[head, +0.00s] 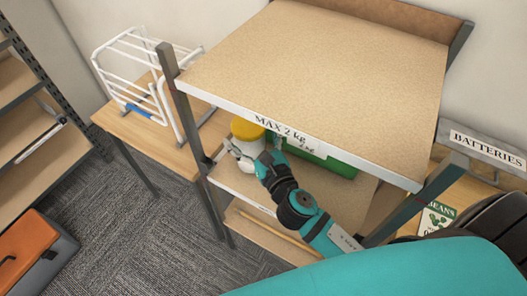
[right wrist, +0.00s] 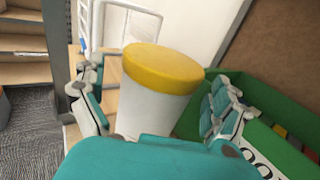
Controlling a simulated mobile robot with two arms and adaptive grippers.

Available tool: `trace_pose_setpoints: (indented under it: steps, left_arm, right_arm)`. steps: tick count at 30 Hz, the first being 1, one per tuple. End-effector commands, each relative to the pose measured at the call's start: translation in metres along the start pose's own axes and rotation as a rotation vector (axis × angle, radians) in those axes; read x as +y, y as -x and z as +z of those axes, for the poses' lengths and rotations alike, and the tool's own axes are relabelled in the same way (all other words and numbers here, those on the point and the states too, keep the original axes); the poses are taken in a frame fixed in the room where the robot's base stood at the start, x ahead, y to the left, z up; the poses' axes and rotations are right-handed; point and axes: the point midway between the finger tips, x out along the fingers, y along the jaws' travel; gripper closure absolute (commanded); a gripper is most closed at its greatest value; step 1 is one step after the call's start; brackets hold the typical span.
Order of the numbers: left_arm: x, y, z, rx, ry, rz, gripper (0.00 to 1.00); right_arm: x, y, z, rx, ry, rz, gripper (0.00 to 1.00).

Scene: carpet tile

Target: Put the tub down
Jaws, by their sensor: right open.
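The tub (head: 247,131) is white with a yellow lid and is upright at the left end of the shelf unit's middle shelf (head: 232,180). In the right wrist view the tub (right wrist: 158,88) is between the open fingers, with a gap visible on the left and the right finger close to its side. My right gripper (head: 258,156) is open around the tub, reaching in under the top board. The tub's base is hidden, so contact with the shelf cannot be seen directly. My left gripper is not in view.
A green crate (right wrist: 262,142) stands right of the tub on the same shelf. The top board (head: 320,75), its edge marked "MAX 2 kg", overhangs my right gripper. A grey post (head: 190,130) is at the left. A white wire rack (head: 135,75) sits on a wooden table behind.

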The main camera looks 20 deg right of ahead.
Motion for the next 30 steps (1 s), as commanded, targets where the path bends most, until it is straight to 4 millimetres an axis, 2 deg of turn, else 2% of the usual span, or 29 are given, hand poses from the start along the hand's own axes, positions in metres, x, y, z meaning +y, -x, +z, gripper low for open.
trace_pose_setpoints:
  steps: [6,12,18,30]
  left_arm:
    - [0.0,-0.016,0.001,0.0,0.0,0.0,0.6]
    - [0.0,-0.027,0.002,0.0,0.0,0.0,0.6]
    - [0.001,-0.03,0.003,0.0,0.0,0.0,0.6]
    - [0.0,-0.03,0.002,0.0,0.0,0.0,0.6]
  right_arm:
    - [0.0,0.051,-0.005,0.004,-0.001,0.0,0.0]
    - [0.0,0.085,-0.004,0.002,-0.001,0.0,0.0]
    - [0.0,0.099,-0.001,0.0,0.0,-0.001,0.0]
    - [0.0,0.1,0.0,-0.001,0.0,0.0,0.0]
